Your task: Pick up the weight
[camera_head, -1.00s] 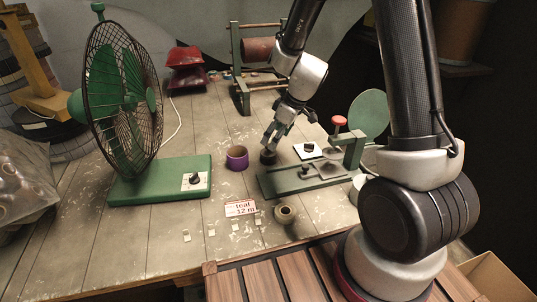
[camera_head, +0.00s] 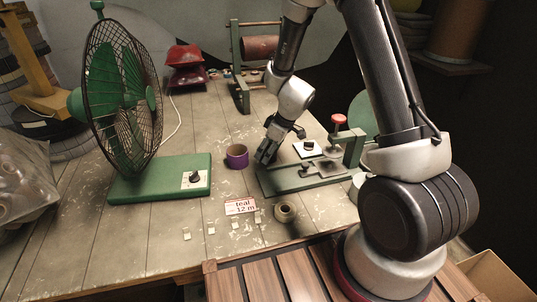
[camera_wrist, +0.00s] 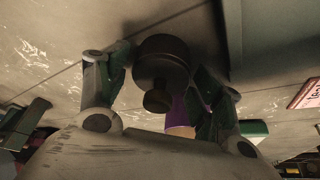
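The weight (camera_wrist: 160,62), a dark round block with a small knob, stands on the table between the two fingers of my gripper (camera_wrist: 160,75) in the wrist view. The fingers stand apart, one on each side of it, with a narrow gap to its sides; firm contact does not show. In the head view my gripper (camera_head: 266,157) points down at the table, left of the green winding stand (camera_head: 310,185), and hides the weight.
A purple tape roll (camera_head: 237,162) stands just left of my gripper. The green fan (camera_head: 160,180) is further left. The table between fan and rolls is mostly clear.

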